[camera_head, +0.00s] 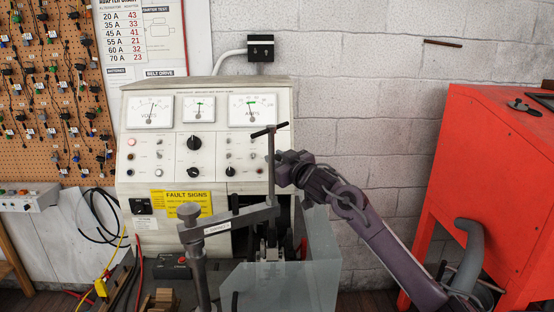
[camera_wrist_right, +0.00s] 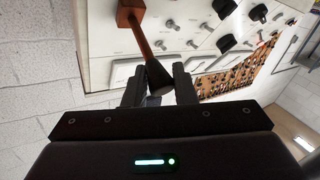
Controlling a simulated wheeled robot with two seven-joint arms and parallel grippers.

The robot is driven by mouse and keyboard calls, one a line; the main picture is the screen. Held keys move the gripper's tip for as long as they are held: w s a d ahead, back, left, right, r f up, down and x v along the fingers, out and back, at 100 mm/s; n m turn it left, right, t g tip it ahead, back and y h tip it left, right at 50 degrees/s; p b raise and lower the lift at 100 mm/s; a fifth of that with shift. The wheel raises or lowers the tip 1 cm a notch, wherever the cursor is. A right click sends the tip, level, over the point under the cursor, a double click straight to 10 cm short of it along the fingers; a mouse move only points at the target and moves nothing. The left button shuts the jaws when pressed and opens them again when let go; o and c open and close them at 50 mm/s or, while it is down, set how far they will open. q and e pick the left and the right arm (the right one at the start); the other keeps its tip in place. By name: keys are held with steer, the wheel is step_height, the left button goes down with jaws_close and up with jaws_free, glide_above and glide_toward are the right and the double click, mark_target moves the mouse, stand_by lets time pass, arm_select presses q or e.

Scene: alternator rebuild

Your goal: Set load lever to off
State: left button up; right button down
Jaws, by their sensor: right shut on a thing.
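In the right wrist view a lever with a brown shaft (camera_wrist_right: 142,36), a brown block at its far end and a dark tapered knob comes out from the bench panel; I take it for the load lever. My right gripper (camera_wrist_right: 159,90) is closed around the dark knob, with one finger on each side. In the head view my right gripper (camera_head: 284,165) is at the right edge of the test bench panel (camera_head: 213,149), and it hides most of the lever there. The lever's markings cannot be read. My left gripper is not in view.
A T-handle (camera_head: 268,131) on a tall shaft stands just left of my right gripper, above a grey clamp arm (camera_head: 230,221). A clear guard (camera_head: 318,262) is below. A red cabinet (camera_head: 495,175) stands to the right. Cables hang at the left.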

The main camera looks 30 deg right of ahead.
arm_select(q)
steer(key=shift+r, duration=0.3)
arm_select(e)
steer(key=shift+w+d+r, duration=0.1)
steer(key=shift+r, duration=0.3)
steer(key=shift+w+d+r+p, duration=0.15)
steer(key=shift+r+p, duration=0.3)
steer(key=shift+r, duration=0.05)
steer(key=shift+w+d+r+p, duration=0.1)
steer(key=shift+w+r+p, duration=0.05)
steer(key=shift+r+p, duration=0.3)
steer(key=shift+w+d+r+p, duration=0.3)
steer(key=shift+w+r+p, duration=0.2)
steer(key=shift+r, duration=0.1)
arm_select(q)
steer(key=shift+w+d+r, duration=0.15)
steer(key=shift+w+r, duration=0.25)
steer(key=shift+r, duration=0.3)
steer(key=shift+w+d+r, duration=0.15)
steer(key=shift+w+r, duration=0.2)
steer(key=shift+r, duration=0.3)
arm_select(e)
steer(key=shift+w+d+r, duration=0.3)
steer(key=shift+w, duration=0.2)
